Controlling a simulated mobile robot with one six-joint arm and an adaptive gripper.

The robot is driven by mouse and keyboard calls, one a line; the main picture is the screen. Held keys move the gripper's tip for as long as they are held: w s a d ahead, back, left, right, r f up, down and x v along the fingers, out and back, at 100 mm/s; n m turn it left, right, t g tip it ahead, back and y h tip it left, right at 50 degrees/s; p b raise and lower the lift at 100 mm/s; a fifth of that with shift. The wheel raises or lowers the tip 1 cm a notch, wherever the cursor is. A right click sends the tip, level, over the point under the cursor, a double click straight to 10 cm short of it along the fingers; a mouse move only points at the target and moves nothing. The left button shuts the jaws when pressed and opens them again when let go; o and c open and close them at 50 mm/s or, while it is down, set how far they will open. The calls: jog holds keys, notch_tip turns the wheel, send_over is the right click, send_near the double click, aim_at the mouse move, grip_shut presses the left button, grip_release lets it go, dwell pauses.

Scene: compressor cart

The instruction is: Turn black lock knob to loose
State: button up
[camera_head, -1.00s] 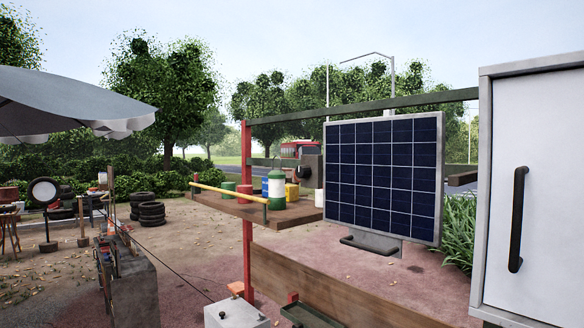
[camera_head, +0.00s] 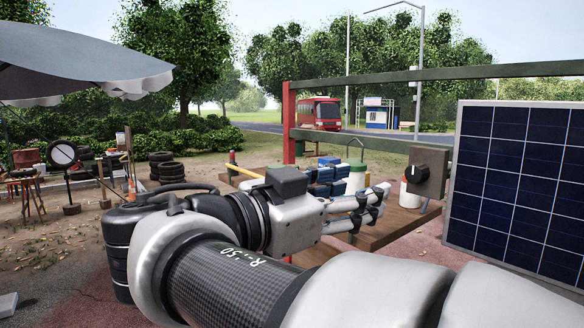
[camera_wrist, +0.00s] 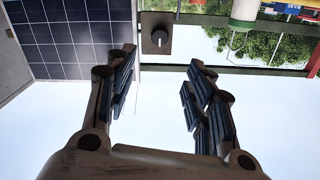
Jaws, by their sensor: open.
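The black lock knob (camera_head: 422,173) is on a grey-brown box fixed to the green rail, left of the solar panel. In the wrist view, which looks upside down, the knob (camera_wrist: 158,38) faces me near the top, beyond the fingertips. A light mark shows on it; I cannot read its setting. My gripper (camera_head: 383,204) points right toward the box, with its fingertips apart from it. In the wrist view my gripper (camera_wrist: 163,72) is open and empty, and the knob lies roughly in line with the gap between the fingers.
The solar panel (camera_head: 518,182) stands close to the right of the knob box. A wooden shelf (camera_head: 375,238) with several containers lies below and behind my gripper. The green rail (camera_head: 440,73) and red post (camera_head: 289,125) frame the area.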

aim_at(413, 175)
jog(key=p+x, duration=0.3)
jog(key=x, duration=1.3)
jog(key=shift+d, duration=0.15)
jog(key=shift+c, duration=0.5)
jog(key=c, duration=1)
